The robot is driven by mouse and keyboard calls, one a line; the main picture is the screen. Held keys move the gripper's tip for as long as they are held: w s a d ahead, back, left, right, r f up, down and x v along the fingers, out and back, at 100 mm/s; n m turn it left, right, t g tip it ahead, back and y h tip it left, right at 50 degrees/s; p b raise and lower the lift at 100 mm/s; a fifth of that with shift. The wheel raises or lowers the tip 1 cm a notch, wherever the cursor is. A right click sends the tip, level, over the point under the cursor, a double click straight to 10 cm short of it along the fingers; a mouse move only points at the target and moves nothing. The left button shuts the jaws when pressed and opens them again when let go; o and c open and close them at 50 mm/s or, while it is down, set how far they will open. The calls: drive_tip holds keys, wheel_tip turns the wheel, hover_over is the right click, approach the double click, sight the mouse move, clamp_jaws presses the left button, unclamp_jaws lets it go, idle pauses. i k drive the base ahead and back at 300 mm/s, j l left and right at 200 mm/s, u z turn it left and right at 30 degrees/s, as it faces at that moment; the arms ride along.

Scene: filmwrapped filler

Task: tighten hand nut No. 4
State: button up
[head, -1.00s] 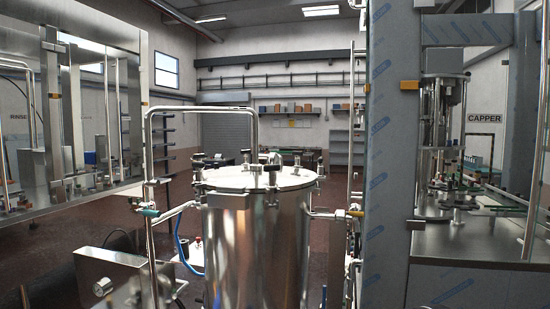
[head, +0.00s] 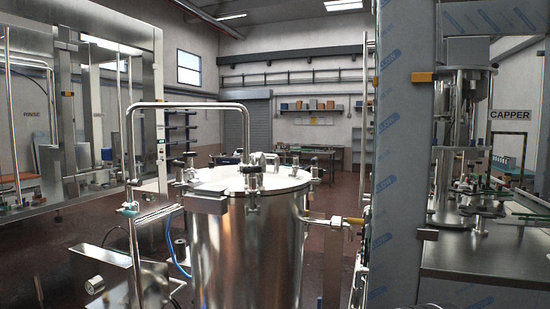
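A shiny steel tank (head: 247,250) stands upright in the middle of the head view, with a round pale lid (head: 250,180) on top. Several dark hand nuts sit around the lid's rim, among them a front one (head: 256,185), a right one (head: 316,174) and a back-left one (head: 190,159). I cannot read any numbers, so I cannot tell which is No. 4, or how tight any nut is. A grey box-shaped fitting (head: 206,200) sits at the lid's front left. My gripper is not in view.
A film-wrapped column (head: 398,170) stands close on the right, beside the capper machine (head: 465,150). A steel-framed rinser enclosure (head: 62,100) is at left. Open floor lies behind.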

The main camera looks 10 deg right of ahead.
sight(314, 162)
drive_tip(key=i+l, duration=0.2)
drive_tip(key=l, duration=0.15)
drive_tip(key=i+l+u, duration=0.1)
drive_tip(key=i+l, duration=0.15)
drive_tip(key=l+u, duration=0.25)
drive_tip(key=l, duration=0.45)
drive_tip(key=l+u, duration=0.25)
drive_tip(key=l, duration=0.45)
drive_tip(key=i, duration=0.05)
